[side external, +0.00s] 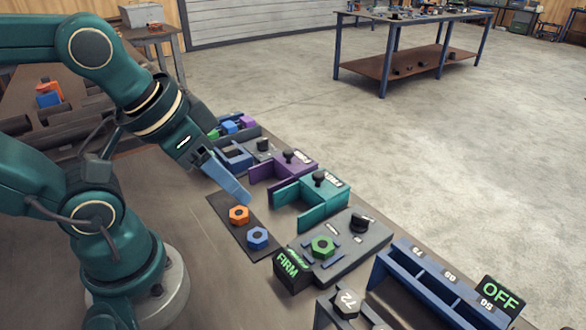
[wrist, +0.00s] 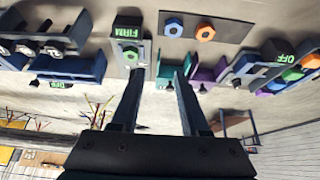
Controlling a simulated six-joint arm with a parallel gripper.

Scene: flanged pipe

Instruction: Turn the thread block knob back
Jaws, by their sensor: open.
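The thread block (side external: 345,255) is a grey plate with a green hex nut (side external: 322,247) and a black knob (side external: 362,222) at its far end. A black sign (side external: 288,265) at its near end reads FIRM in green; it also shows in the wrist view (wrist: 127,32). My gripper (side external: 242,198) is open and empty, above and left of the block in the side view, over the dark strip with the nuts. In the wrist view my gripper (wrist: 158,72) has its fingers apart, with the block by the left finger; the knob is not clear there.
A teal bracket (side external: 311,213) and a purple bracket (side external: 273,171), each with a black knob, stand beside the block. An orange nut (side external: 239,214) and a blue nut (side external: 257,238) sit on the dark strip. A blue rack (side external: 420,285) with an OFF sign stands nearer right.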

